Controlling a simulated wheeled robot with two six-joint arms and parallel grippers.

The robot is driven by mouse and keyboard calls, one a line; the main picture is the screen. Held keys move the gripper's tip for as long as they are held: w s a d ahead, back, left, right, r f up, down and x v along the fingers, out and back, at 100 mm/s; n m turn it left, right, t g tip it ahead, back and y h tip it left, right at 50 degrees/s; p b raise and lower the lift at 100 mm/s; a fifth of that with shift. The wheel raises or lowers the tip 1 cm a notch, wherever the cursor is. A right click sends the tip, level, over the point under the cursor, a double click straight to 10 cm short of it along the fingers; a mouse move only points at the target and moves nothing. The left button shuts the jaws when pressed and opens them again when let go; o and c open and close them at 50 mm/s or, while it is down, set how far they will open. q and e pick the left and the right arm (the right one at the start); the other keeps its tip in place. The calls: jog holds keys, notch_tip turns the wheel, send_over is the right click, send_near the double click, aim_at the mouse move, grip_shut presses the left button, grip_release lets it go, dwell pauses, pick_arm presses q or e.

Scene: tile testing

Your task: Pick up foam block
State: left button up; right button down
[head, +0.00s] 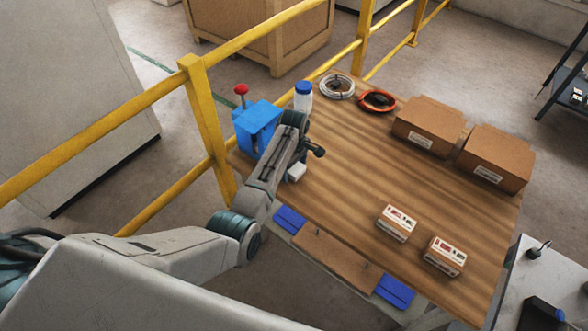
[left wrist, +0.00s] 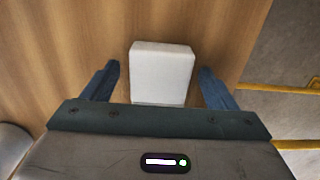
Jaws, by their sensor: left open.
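The foam block (left wrist: 162,72) is a white, rounded block on the wooden table. In the left wrist view it lies between the two open fingers of my left gripper (left wrist: 160,85), with a gap on each side. In the head view the foam block (head: 296,172) shows as a small white piece beside my left gripper (head: 306,166), partly hidden by the arm. The left gripper is open and empty, low over the table's left part. My right gripper is not in view.
The wooden table (head: 365,155) holds a blue box (head: 257,127) and a white bottle with blue cap (head: 303,97) beside the arm. Cable coils (head: 337,86), cardboard boxes (head: 428,126) and two small labelled boxes (head: 397,223) stand elsewhere. A yellow railing (head: 207,125) runs along the left edge.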

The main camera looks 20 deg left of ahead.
aim_at(294, 167)
pick_arm(q)
jog(key=c, duration=1)
jog(key=shift+c, duration=0.2)
jog(key=shift+r, duration=0.15)
notch_tip(294, 167, up, 9)
jog(key=shift+r+b, duration=0.1)
jog(key=shift+b, duration=0.5)
jog(key=shift+r, duration=0.25)
